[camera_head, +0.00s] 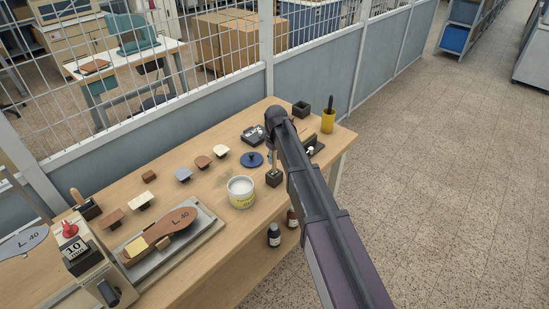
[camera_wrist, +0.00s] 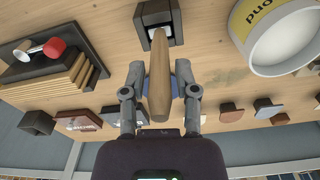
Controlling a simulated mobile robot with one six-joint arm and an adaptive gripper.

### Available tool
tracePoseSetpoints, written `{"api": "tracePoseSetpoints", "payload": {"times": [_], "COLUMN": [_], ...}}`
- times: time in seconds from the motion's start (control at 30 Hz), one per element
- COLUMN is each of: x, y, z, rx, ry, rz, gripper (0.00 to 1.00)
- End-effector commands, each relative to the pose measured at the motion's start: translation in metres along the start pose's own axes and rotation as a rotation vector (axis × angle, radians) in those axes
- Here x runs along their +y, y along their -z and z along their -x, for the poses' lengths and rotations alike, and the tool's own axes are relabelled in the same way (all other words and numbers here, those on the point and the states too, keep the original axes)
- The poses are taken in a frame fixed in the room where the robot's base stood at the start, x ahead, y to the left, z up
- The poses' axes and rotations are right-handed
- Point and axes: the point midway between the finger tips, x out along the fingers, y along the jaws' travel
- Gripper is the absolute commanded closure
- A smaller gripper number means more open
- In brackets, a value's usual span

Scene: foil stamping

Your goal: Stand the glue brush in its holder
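The glue brush (camera_wrist: 160,85) has a thick wooden handle. In the wrist view its butt end points toward the camera and its lower end is at the dark holder (camera_wrist: 146,22). In the head view the holder (camera_head: 273,178) is a small black block on the bench, with the brush rising from it, apparently upright. My gripper (camera_wrist: 160,72) has one finger on each side of the handle, with narrow gaps showing, so it looks open around it. How deep the brush sits is hidden. In the head view my arm and wrist hide most of the gripper.
A glue tub (camera_head: 241,192) stands close left of the holder, with a blue lid (camera_head: 252,159) behind. Brown stacked pieces (camera_wrist: 62,85) lie on the other side. A yellow cup (camera_head: 328,122), stamp pieces and a press fill the bench. A mesh partition runs behind.

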Motion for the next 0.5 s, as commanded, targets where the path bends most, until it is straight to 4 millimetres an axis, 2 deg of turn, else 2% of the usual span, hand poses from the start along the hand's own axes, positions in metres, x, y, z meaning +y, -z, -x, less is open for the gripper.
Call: {"api": "tracePoseSetpoints", "payload": {"times": [0.5], "x": [0.0008], "y": [-0.0003], "z": [0.0014], "rx": [0.000], "ry": [0.000], "rz": [-0.001], "gripper": [0.35]}}
